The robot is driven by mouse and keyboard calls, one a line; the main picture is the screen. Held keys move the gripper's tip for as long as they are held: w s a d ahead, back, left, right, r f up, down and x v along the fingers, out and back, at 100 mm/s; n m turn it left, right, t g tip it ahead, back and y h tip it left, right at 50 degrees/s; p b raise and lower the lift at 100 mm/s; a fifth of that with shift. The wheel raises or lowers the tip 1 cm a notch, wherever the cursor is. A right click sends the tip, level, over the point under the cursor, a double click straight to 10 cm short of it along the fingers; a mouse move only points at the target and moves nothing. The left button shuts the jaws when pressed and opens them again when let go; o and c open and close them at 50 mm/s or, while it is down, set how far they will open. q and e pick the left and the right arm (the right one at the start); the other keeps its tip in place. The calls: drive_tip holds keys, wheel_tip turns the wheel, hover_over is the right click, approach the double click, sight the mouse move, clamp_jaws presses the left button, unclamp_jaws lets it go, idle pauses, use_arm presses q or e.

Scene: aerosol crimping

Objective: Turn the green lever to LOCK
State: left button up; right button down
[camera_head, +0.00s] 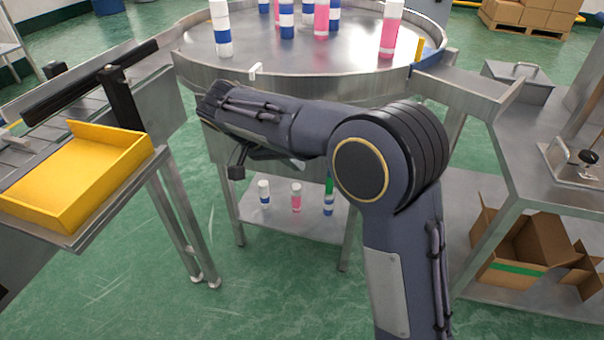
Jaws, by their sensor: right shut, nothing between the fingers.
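A narrow green piece (329,185) shows beneath the round metal table, just above a blue-and-white can on the low shelf. It is partly hidden by my right arm, and I cannot tell whether it is the green lever. No LOCK marking can be read. My right arm reaches in from the bottom and bends left across the front of the table. My right gripper (237,172) hangs dark and small below the forearm's left end, shut and empty, apart from the green piece and to its left. My left gripper is not in view.
The round metal table (275,87) carries several blue-and-white and pink-and-white cans. A low shelf (275,222) holds small cans. A yellow tray (75,178) stands at left by a conveyor. At right are a metal bench (500,195) and cardboard boxes (525,250). Green floor is clear in front.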

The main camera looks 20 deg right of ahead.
drive_tip(key=b+x, duration=0.2)
drive_tip(key=x, duration=0.6)
drive_tip(key=shift+d+f, duration=0.2)
drive_tip(key=shift+f, duration=0.05)
drive_tip(key=shift+d, duration=0.1)
